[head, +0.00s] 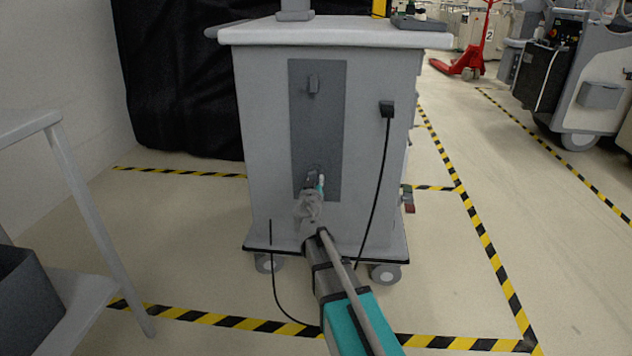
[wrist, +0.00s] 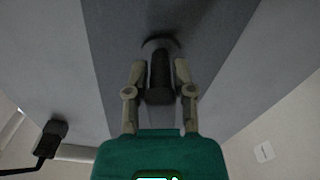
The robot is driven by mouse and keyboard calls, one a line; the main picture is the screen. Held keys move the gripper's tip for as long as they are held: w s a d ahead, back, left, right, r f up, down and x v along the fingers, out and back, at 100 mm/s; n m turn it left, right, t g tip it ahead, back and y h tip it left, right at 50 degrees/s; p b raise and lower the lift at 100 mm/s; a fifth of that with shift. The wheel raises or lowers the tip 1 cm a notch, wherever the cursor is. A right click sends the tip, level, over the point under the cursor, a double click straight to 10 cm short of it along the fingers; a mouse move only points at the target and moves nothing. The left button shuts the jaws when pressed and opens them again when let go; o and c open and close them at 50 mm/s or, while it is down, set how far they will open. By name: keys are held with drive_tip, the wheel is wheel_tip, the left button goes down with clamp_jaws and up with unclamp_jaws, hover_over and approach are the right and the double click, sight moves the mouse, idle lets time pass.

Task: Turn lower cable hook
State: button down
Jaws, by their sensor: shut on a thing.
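The lower cable hook (wrist: 160,78) is a dark piece on the dark grey panel (head: 318,125) of the cart. In the wrist view it sits between the two fingers of my gripper (wrist: 160,88), which is shut on it. In the head view my gripper (head: 312,195) reaches the lower part of the panel and mostly hides this hook. The upper cable hook (head: 313,83) is higher on the same panel and points up and down.
The grey cart (head: 265,150) stands on casters. A black cable hangs from a plug (head: 387,108) to the right of the panel and runs down to the floor. A grey table (head: 25,125) is at left. The floor at right is open, with striped tape.

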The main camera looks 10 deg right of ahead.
drive_tip(key=shift+m, duration=1.3)
drive_tip(key=c, duration=0.5)
unclamp_jaws()
drive_tip(key=shift+c, duration=0.2)
drive_tip(key=shift+a, duration=0.1)
drive_tip(key=v, duration=1.2)
